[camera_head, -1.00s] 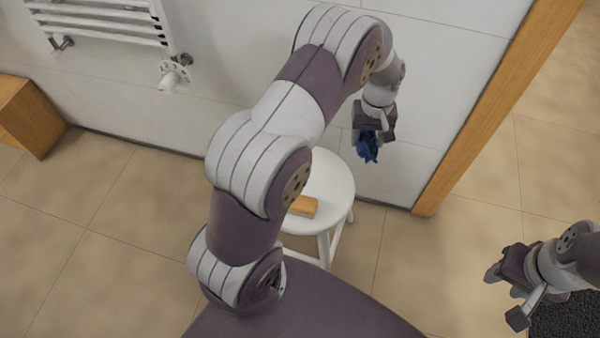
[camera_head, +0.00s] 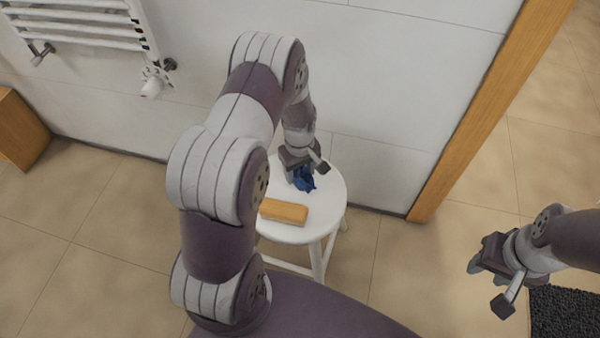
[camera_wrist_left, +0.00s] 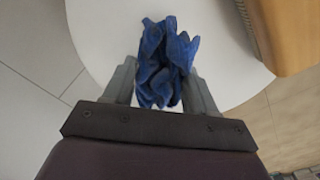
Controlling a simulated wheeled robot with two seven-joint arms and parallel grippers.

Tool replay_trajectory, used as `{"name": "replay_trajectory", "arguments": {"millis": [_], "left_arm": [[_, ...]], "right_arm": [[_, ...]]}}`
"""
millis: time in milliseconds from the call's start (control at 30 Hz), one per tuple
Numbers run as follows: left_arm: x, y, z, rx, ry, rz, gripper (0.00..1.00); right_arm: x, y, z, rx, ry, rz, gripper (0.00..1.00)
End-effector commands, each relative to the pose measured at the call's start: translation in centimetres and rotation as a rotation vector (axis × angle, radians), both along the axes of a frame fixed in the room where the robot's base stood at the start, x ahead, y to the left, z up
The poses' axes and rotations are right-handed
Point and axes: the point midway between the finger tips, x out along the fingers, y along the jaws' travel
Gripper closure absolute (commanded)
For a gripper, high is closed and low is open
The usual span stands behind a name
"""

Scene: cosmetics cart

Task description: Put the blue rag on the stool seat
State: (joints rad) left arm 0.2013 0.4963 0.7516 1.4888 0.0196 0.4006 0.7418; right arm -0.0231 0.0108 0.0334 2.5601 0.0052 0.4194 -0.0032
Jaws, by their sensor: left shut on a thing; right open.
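The blue rag (camera_head: 305,180) is a crumpled bundle. My left gripper (camera_head: 302,172) is shut on it, over the far part of the white round stool seat (camera_head: 325,195). In the left wrist view the rag (camera_wrist_left: 166,62) sits between the two fingers, in front of the white seat (camera_wrist_left: 105,25). I cannot tell whether the rag touches the seat. My right gripper (camera_head: 487,283) is open and empty, out over the floor at the right.
A wooden block-like object (camera_head: 284,211) lies on the near part of the seat; in the left wrist view it shows at the upper right (camera_wrist_left: 290,35). A white wall stands behind the stool. A dark mat (camera_head: 565,315) lies at the lower right.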

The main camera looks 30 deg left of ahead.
Motion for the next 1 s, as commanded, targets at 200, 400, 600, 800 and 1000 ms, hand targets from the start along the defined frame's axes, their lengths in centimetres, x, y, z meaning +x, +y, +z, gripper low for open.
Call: {"name": "replay_trajectory", "arguments": {"millis": [200,400,600,800,1000], "left_arm": [[0.1,0.0,0.0,0.000,-0.001,0.000,0.72],[0.1,0.0,-0.3,0.000,-0.001,0.000,0.18],[0.1,0.0,-0.3,0.000,-0.001,0.000,0.18],[0.2,0.0,1.5,0.001,-0.004,-0.001,0.18],[0.1,0.0,7.0,0.001,-0.006,-0.001,0.18]], "right_arm": [[0.0,0.0,0.0,0.000,0.000,0.000,0.57],[0.0,0.0,-0.1,0.000,0.000,0.000,0.57],[0.0,0.0,-0.1,0.000,0.000,0.000,0.57],[0.0,0.0,0.8,0.000,0.000,0.000,0.57],[0.0,0.0,3.2,0.000,0.000,0.000,0.57]]}}
